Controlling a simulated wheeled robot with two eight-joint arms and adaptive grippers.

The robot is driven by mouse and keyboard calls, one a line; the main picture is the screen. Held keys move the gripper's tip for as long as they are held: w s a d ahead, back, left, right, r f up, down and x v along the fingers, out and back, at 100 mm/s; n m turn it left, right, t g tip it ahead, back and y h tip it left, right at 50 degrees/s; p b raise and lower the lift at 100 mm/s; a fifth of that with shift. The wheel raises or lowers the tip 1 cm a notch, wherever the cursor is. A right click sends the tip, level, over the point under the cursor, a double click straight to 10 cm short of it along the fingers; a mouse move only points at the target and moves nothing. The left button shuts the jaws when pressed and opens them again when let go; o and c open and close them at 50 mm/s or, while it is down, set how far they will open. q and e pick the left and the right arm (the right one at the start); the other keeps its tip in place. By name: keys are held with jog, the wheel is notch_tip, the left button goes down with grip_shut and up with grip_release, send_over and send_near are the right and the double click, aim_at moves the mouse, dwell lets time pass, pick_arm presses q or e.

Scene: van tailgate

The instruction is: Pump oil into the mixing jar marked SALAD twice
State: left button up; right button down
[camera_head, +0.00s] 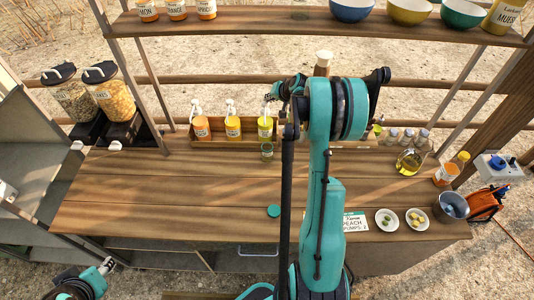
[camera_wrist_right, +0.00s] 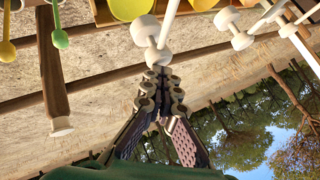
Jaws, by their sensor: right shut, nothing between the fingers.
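Three pump bottles with white pump heads stand in a wooden tray (camera_head: 180,143) at the back of the counter: an orange one (camera_head: 201,129), an amber one (camera_head: 233,127) and a yellow one (camera_head: 265,131). A small glass jar (camera_head: 267,152) stands in front of the yellow bottle; I cannot read any SALAD mark on it. My right gripper (camera_head: 270,96) is shut and empty, close to the yellow bottle's pump head. In the wrist view its fingertips (camera_wrist_right: 158,76) are just by a white pump head (camera_wrist_right: 146,30); contact is unclear. My left gripper (camera_head: 107,265) shows small at lower left, its jaws unclear.
A teal disc (camera_head: 274,211) lies on the counter. A card reading PEACH (camera_head: 355,222), two small dishes (camera_head: 388,220) (camera_head: 418,219) and a metal pot (camera_head: 451,207) stand at right. An oil jug (camera_head: 409,162) is behind them. The counter's left half is clear. A shelf (camera_head: 270,25) runs above.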

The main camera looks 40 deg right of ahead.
jog(key=shift+f, duration=0.1)
dwell(0.4)
jog(key=shift+f+b, duration=0.4)
jog(key=shift+b, duration=0.15)
jog(key=shift+r, duration=0.55)
jog(key=shift+w+r+p, duration=0.1)
jog(key=shift+r+p, duration=1.75)
jog(key=shift+r, duration=1.05)
